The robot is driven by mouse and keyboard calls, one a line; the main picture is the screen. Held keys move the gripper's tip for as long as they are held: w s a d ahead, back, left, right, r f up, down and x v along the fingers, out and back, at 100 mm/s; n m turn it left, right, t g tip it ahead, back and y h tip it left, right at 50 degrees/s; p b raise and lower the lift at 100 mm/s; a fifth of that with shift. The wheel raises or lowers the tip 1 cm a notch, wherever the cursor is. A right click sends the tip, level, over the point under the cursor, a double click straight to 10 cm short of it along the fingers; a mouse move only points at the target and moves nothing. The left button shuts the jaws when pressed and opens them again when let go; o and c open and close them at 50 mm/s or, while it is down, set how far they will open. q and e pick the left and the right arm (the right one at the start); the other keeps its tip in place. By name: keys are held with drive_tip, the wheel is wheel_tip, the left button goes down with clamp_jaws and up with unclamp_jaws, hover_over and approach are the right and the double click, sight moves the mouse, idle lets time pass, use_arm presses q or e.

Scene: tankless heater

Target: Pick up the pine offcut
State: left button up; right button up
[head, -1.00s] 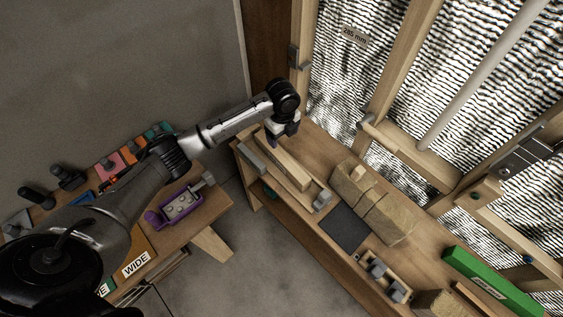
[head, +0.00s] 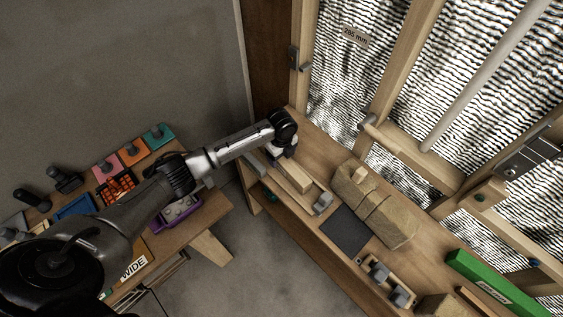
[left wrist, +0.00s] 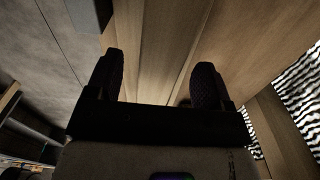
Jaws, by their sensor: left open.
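The pine offcut (head: 297,177) is a long pale block lying between low rails on the wooden bench at the centre of the head view. Its far end is hidden under my left gripper (head: 281,154). In the left wrist view, my left gripper (left wrist: 157,82) is open, with its two dark pads on either side of pale wood that looks like the offcut (left wrist: 165,45). I cannot tell whether the pads touch it. My right gripper is not in view.
A grey clamp-like block (head: 323,203) stands at the offcut's near end. Tan blocks (head: 385,216) and a dark mat (head: 346,229) lie to the right. A green bar (head: 492,283) lies farther right. Wall studs (head: 399,70) rise behind the bench. A tool table (head: 207,229) is at left.

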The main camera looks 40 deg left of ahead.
use_arm(q)
drive_tip(key=shift+f, duration=0.8)
drive_tip(key=c, duration=1.2)
